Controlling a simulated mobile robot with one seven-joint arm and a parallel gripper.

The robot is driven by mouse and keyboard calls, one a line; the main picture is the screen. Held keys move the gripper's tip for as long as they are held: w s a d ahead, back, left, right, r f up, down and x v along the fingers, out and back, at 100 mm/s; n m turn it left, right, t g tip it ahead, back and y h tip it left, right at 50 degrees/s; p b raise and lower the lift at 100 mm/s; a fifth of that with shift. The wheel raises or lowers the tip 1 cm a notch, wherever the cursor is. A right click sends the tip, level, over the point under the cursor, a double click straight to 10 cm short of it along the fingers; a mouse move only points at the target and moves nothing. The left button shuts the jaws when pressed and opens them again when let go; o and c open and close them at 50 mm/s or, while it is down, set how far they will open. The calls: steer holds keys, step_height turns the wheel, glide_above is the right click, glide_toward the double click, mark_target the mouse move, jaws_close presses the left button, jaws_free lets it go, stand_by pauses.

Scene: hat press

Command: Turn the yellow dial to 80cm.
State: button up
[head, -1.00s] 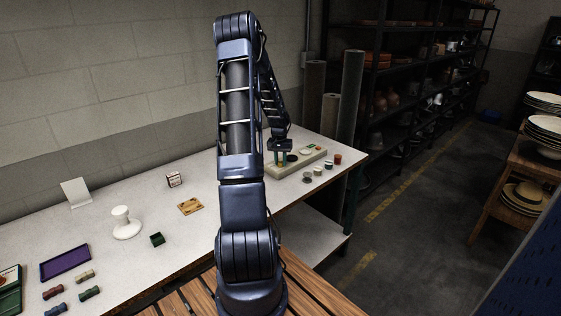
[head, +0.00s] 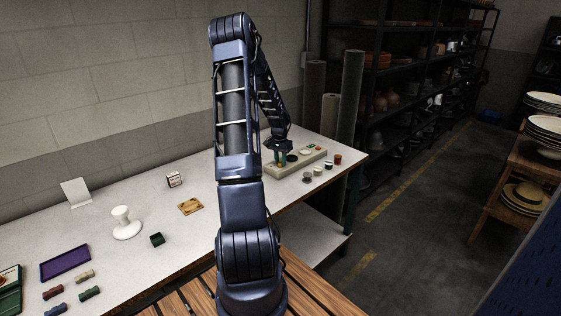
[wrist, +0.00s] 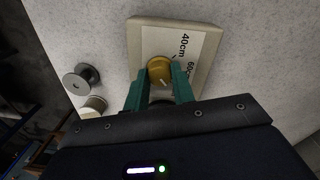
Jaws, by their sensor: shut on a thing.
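The yellow dial (wrist: 159,69) sits on a pale panel (wrist: 141,27) in the wrist view. Printed labels "40cm" and "60cm" show beside it, the second partly hidden by a finger; no 80cm label is visible. A short light mark shows on the dial's lower part. My gripper (wrist: 158,76) is shut on the dial, with a teal finger on each side.
A white stand (head: 125,224), a purple tray (head: 65,263) and a small green box (head: 157,239) lie farther left on the table.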

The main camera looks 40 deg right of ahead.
mark_target(280, 162)
steer(key=o, duration=1)
step_height(280, 162, up, 11)
steer(key=shift+w, duration=0.2)
steer(key=shift+f, duration=0.1)
